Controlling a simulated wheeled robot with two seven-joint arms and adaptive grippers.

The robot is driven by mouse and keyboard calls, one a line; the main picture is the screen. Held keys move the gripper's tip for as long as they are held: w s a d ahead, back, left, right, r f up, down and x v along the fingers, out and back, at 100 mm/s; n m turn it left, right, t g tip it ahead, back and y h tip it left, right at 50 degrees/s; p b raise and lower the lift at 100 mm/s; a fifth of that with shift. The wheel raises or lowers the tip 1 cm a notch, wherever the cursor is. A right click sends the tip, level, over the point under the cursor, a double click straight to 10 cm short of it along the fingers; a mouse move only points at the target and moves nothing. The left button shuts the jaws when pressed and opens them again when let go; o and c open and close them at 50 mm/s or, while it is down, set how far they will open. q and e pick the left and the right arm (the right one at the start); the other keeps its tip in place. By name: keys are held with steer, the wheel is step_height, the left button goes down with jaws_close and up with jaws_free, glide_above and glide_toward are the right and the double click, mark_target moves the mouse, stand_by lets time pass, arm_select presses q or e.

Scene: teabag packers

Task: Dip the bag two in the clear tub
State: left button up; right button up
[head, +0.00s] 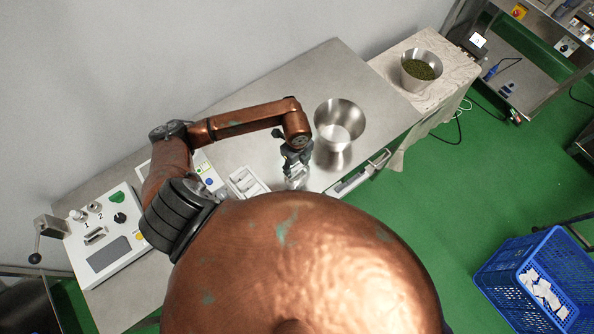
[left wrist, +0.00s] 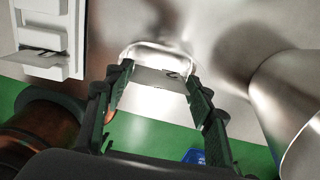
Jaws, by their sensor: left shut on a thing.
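My left gripper (head: 297,172) points down over the steel table, near its front edge. In the left wrist view its two fingers (left wrist: 158,78) stand apart, with a pale flat bag (left wrist: 150,76) spanning between their tips. A dark mark, seemingly a 2, shows on the bag. A clear tub (left wrist: 158,48) with a rounded rim shows right at the fingertips; its small clear form also shows under the gripper in the head view (head: 297,184). How deep the bag sits in the tub cannot be told. My right gripper is not in view.
A steel bowl (head: 353,112) stands right of the gripper. A white compartment tray (head: 246,182) lies left of it. A control box (head: 106,232) is at the far left. A pot of green leaves (head: 421,70) stands at the back right; a blue crate (head: 512,268) sits on the floor.

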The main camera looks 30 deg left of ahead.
arm_select(q)
steer(key=shift+r+p, duration=0.75)
steer(key=shift+r, duration=0.3)
steer(key=shift+r+p, duration=0.65)
steer(key=shift+r, duration=0.15)
steer(key=shift+r+p, duration=1.9)
steer(key=shift+r, duration=0.65)
